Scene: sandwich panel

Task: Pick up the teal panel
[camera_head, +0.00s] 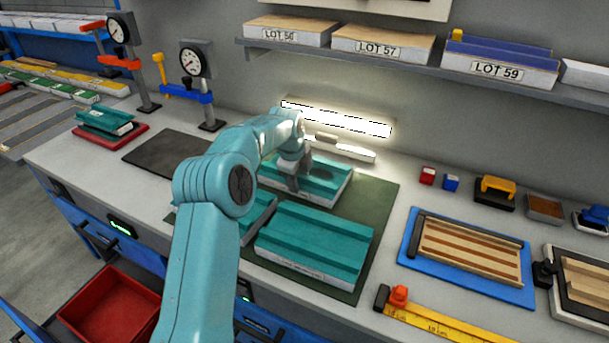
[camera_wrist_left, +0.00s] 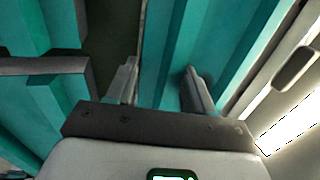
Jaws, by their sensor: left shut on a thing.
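Several teal ribbed panels with pale edges are in the head view. The back panel (camera_head: 330,180), the front panel (camera_head: 315,238) and a panel partly hidden behind my left arm (camera_head: 258,214) lie on a dark green mat (camera_head: 378,200). My left gripper (camera_head: 293,184) comes down on the left part of the back panel. In the left wrist view, the fingers of my left gripper (camera_wrist_left: 160,88) stand on both sides of a raised teal rib of this panel (camera_wrist_left: 165,50), shut on it. I cannot tell whether it is off the mat. My right gripper is not in view.
A lit lamp bar (camera_head: 335,118) is close behind the panel. Dial gauges on stands (camera_head: 195,62) stand at the back left. A teal piece (camera_head: 104,121) sits on a red base (camera_head: 128,138). A blue tray (camera_head: 410,262) and a yellow ruler (camera_head: 440,325) are at the right.

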